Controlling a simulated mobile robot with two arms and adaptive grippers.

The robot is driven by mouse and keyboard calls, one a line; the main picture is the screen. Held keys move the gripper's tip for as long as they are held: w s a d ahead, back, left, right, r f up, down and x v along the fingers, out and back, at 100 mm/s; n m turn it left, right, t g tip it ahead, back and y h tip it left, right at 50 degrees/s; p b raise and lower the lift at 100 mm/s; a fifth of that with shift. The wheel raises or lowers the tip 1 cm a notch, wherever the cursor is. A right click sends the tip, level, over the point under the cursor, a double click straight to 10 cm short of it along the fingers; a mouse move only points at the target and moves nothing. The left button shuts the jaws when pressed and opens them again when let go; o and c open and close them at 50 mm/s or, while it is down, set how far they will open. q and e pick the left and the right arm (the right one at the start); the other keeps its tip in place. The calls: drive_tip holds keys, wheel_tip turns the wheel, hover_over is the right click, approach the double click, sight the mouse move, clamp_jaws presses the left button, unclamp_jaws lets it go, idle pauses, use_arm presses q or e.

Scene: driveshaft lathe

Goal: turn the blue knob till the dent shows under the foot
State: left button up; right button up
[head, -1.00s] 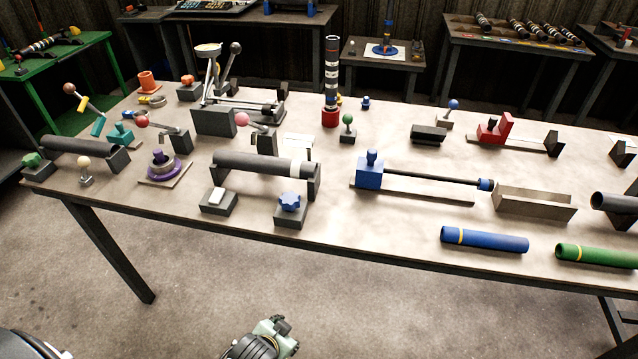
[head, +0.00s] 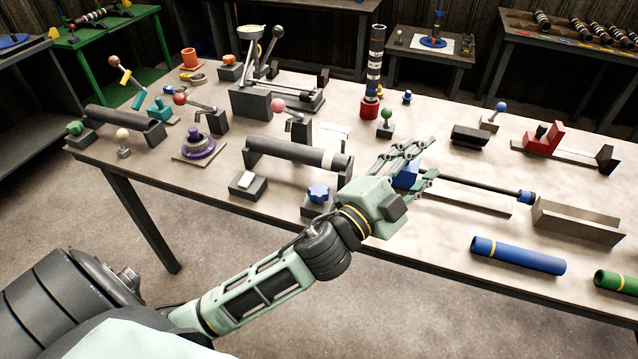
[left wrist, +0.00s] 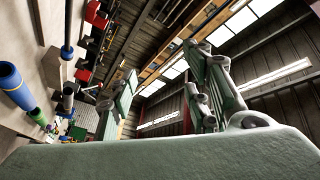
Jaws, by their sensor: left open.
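The blue knob (head: 318,192) is a lobed star shape on a dark block (head: 316,207) at the table's front edge. Above and behind it a dark shaft (head: 290,152) with a pale band near its right end lies across two uprights. I cannot make out a dent or a foot on it. My left gripper (head: 415,160) is open and empty, to the right of the knob and above the table, partly covering a blue block. The left wrist view shows its two fingers (left wrist: 165,95) spread apart, with the roof behind. My right gripper is not in view.
A dark block with a white plate (head: 246,182) stands left of the knob. A blue tube (head: 518,255) and a green tube (head: 618,281) lie at the front right.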

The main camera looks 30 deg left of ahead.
use_arm(q)
drive_tip(key=s+d+r+m+g+h, duration=0.1)
drive_tip(key=d+r+m+g+h, duration=0.2)
drive_tip(key=d+r+m+h, duration=0.6)
drive_tip(key=s+d+f+m+g+h, duration=0.4)
drive_tip(key=m+g, duration=0.5)
drive_tip(key=m, duration=0.5)
drive_tip(key=m+g+y, duration=0.6)
drive_tip(key=g+y, duration=0.1)
drive_tip(key=y, duration=1.1)
hover_over(317, 187)
drive_tip(key=f, duration=1.1)
drive_tip(key=shift+d+f, duration=0.2)
drive_tip(key=shift+a+f, duration=0.15)
drive_tip(key=shift+a, duration=0.1)
wheel_tip(317, 187, down, 7)
drive_tip(key=shift+d+f+p, duration=0.1)
drive_tip(key=shift+f+p, duration=0.1)
drive_tip(key=shift+p, duration=0.7)
